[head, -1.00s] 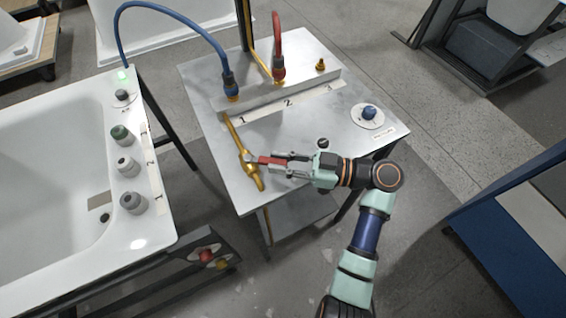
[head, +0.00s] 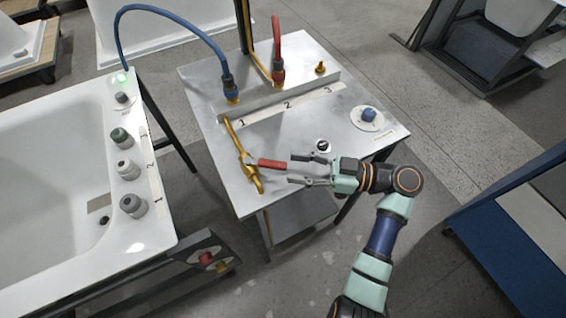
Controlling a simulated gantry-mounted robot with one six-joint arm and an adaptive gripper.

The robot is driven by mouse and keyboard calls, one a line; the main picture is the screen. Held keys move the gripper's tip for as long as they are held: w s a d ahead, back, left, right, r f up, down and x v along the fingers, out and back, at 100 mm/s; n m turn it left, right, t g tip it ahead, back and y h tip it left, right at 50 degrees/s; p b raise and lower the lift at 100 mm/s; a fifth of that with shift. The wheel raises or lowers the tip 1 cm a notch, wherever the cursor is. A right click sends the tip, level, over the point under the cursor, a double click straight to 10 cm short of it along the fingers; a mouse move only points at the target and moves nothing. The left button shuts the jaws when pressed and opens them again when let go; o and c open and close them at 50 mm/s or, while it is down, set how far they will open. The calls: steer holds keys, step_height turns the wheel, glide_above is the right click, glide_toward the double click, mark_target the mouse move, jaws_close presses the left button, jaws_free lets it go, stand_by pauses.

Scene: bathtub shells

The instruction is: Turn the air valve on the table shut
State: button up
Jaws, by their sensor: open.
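The air valve (head: 253,171) is a brass body on a brass pipe at the front left of the metal table (head: 215,160). Its red lever (head: 272,164) points to the right, across the line of the pipe. My gripper (head: 291,169) is open and empty just to the right of the lever. Its two fingers are spread, one above and one below the lever's line. The fingers look clear of the lever's tip.
A blue hose (head: 175,11) and a red hose (head: 277,45) plug into a numbered manifold (head: 306,82) at the back. A blue knob (head: 369,114) and a small round gauge-like part (head: 323,146) are on the right. A white bathtub (head: 60,160) with knobs stands left.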

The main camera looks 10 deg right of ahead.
steer(key=v, duration=0.7)
steer(key=shift+d, duration=0.4)
steer(key=shift+s, duration=0.15)
